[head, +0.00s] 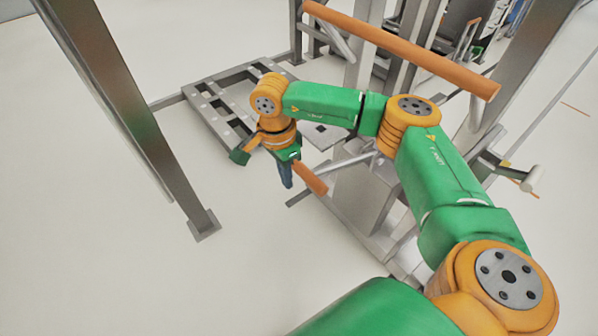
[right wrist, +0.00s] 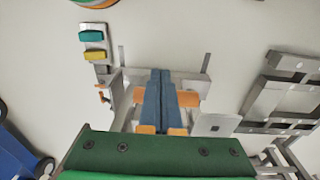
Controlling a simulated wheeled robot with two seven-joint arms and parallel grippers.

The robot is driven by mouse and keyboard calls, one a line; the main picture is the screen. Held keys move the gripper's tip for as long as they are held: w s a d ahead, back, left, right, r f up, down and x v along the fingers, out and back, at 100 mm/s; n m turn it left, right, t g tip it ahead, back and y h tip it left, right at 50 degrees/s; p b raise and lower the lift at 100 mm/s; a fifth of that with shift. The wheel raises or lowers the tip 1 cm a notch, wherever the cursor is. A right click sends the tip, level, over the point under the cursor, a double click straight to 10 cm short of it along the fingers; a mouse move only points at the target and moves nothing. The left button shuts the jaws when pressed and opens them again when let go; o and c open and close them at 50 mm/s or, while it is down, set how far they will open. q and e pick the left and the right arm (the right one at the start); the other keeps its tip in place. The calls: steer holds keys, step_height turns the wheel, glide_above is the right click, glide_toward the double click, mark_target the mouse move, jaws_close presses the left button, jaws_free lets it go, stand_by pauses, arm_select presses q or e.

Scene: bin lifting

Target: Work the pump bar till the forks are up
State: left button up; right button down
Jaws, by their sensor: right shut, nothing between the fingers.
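The pump bar's orange grip (head: 310,178) sits at the end of a grey rod, left of the lifter's column, in the head view. In the right wrist view the orange grip (right wrist: 188,98) runs crosswise behind my fingers. My right gripper (head: 287,183) points down close beside the grip, its blue fingers together and empty. They also show shut in the right wrist view (right wrist: 161,78). Whether they touch the grip I cannot tell. The grey forks (head: 215,105), with square holes, lie low near the floor behind my wrist. Part of them shows right in the wrist view (right wrist: 283,95). My left gripper is out of view.
A long orange bar (head: 400,48) crosses the upper part of the lifter above my right arm. A grey post (head: 130,110) with a floor plate stands at left. A teal button (right wrist: 92,36) and a yellow button (right wrist: 95,55) show in the wrist view. Floor at lower left is clear.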

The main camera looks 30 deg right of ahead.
steer(key=d+r, duration=0.1)
steer(key=w+d+r+h, duration=0.1)
steer(key=d, duration=0.1)
steer(key=d+r+h, duration=0.1)
steer(key=shift+w+d+r+t, duration=0.1)
steer(key=shift+w+d+t, duration=0.1)
steer(key=shift+w+t, duration=0.15)
